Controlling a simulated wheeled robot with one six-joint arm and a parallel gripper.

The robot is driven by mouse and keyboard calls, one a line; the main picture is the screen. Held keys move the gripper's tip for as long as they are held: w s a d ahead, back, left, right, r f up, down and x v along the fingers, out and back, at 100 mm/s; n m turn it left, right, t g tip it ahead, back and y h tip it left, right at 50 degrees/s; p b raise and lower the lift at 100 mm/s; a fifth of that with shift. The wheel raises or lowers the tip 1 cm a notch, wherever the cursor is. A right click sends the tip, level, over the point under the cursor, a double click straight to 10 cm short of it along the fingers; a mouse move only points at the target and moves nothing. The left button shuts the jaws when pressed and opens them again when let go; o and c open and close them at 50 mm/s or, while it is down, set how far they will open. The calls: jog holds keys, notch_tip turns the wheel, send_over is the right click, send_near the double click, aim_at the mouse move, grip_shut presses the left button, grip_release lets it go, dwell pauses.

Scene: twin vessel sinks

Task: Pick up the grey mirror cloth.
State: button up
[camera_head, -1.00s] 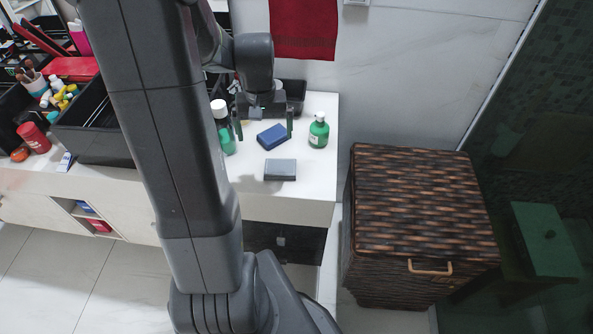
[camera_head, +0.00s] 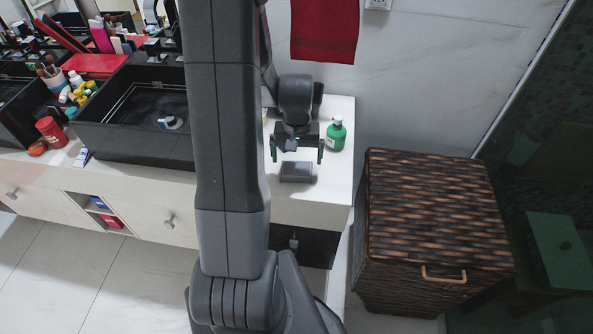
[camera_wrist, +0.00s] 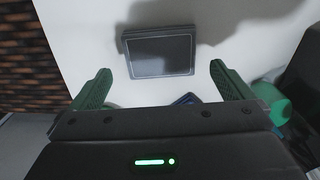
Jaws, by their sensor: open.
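The grey mirror cloth (camera_head: 297,173) is a flat, dark grey rectangle lying on the white counter near its front edge. In the wrist view the cloth (camera_wrist: 160,54) lies just beyond the fingertips, roughly centred between them, and nothing covers it. My gripper (camera_head: 297,158) is open and empty, pointing down over the counter, with its green fingers spread wider apart than the cloth. The fingers (camera_wrist: 160,70) also show in the wrist view, apart from the cloth. Its shadow falls on the counter beside the cloth.
A green bottle (camera_head: 336,135) stands right of my gripper. A blue item (camera_wrist: 187,99) is mostly hidden behind the gripper body, and a green container (camera_wrist: 281,110) is near the right finger. A woven hamper (camera_head: 435,230) stands right of the counter.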

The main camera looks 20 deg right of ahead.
aim_at(297, 167)
jog(key=shift+w+f, duration=0.15)
jog(key=shift+f, duration=2.2)
jog(key=c, duration=0.8)
jog(key=shift+c, duration=0.2)
notch_tip(297, 167, up, 10)
